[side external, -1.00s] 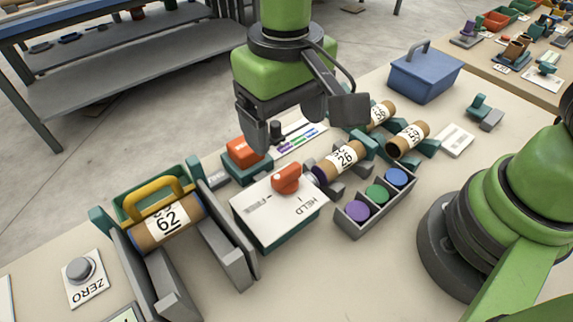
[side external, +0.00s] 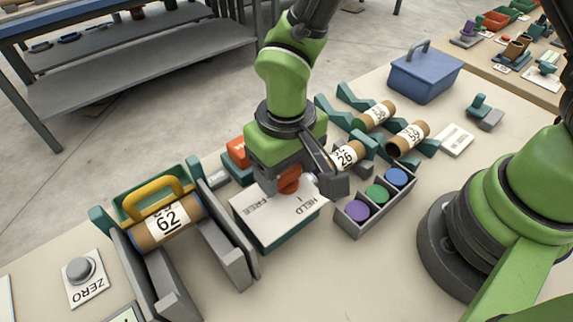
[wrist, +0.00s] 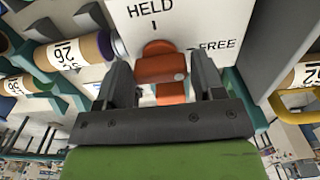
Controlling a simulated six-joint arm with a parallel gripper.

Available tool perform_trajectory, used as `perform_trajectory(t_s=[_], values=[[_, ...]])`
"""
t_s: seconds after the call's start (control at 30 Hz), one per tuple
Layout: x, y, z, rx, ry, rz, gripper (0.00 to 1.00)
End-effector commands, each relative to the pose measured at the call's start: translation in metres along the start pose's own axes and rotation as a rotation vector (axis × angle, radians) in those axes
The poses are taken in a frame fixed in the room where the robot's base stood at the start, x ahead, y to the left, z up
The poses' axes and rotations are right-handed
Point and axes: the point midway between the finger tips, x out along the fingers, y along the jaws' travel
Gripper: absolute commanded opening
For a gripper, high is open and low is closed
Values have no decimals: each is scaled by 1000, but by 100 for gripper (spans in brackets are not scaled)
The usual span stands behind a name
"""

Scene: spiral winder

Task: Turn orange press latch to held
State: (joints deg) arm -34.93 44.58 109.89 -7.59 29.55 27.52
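The orange press latch (side external: 289,182) sits on top of a white-faced box (side external: 262,230) marked FREE and HELD. It is partly hidden by my gripper (side external: 292,183) in the side view. In the wrist view the latch (wrist: 161,68) lies between the two dark fingers of my gripper (wrist: 162,72). A gap shows on both sides, so the fingers are open around it and not visibly touching it. HELD is printed beyond the latch and FREE to its right. Which mark the latch points at is hard to tell.
A cardboard tube marked 62 (side external: 168,226) lies in a grey cradle to the left. Tube 26 (side external: 347,155) and two others rest to the right. A tray of coloured caps (side external: 350,227) stands close by. An orange block (side external: 238,152) sits behind my gripper.

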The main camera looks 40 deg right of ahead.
Motion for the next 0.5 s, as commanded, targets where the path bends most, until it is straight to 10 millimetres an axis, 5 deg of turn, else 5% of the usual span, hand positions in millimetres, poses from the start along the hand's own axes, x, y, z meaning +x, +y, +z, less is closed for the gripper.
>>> perform_trajectory(t_s=[0.03,0.13,0.5], values=[[0,0,0,0,0,0,51],[0,0,0,0,0,0,29],[0,0,0,-50,0,0,30]])
